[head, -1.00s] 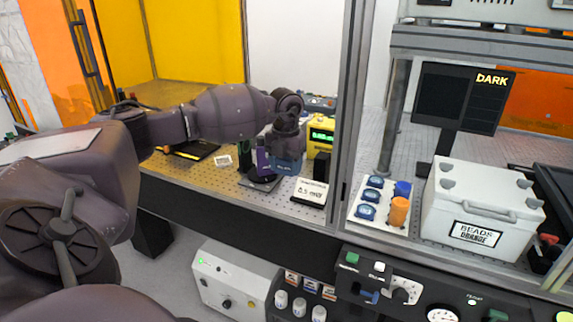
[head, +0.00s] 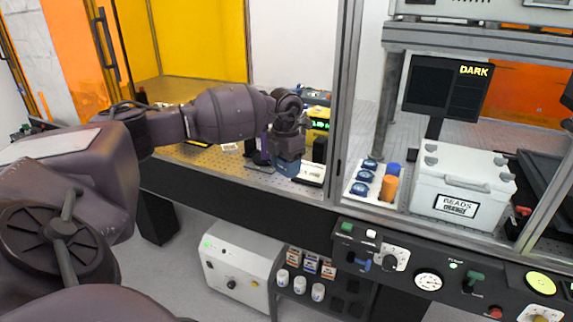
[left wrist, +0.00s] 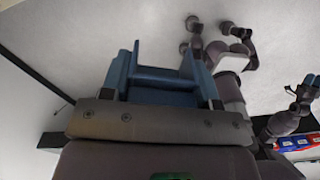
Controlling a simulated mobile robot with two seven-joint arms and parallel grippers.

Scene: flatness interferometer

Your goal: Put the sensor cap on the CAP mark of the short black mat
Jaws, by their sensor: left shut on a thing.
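My left gripper (head: 287,167) is above the perforated bench, near its front edge. It also shows in the left wrist view (left wrist: 160,70), where its blue fingers stand apart. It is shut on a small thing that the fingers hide. I take it for the sensor cap, but cannot make it out. A dark purple-and-black post (head: 262,152) stands just left of the gripper. A white-topped plate with a black edge (head: 312,173) lies just right of it. I cannot make out the short black mat or its CAP mark; my arm covers part of the bench.
A yellow box with a green display (head: 319,124) stands behind the gripper. A metal frame post (head: 347,110) rises to the right. Beyond it are blue-lidded jars (head: 362,189), an orange cylinder (head: 389,188) and a white box (head: 464,180). A control panel (head: 400,268) lies below.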

